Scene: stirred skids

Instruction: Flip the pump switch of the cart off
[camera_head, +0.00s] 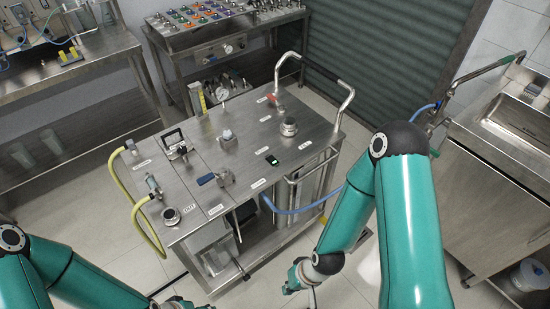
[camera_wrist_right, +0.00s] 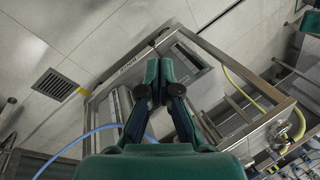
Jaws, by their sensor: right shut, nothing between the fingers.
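The steel cart (camera_head: 240,125) stands in the middle of the head view. A small black switch with a lit green face (camera_head: 271,159) sits on its top, towards the right front edge; it looks like the pump switch, but the labels beside it are too small to read. My right gripper (camera_wrist_right: 160,72) shows in the wrist view with its fingers together and empty, pointing at the cart's lower side. In the head view my right forearm hangs low in front of the cart, well away from the switch. My left arm is at the bottom left, its fingers out of view.
The cart top also holds a red-handled valve (camera_head: 273,98), a blue-handled valve (camera_head: 206,179) and round gauges (camera_head: 289,127). A push handle (camera_head: 345,92) rises at the right end. A yellow hose (camera_head: 125,190) loops off the left side. A sink (camera_head: 515,115) stands at right.

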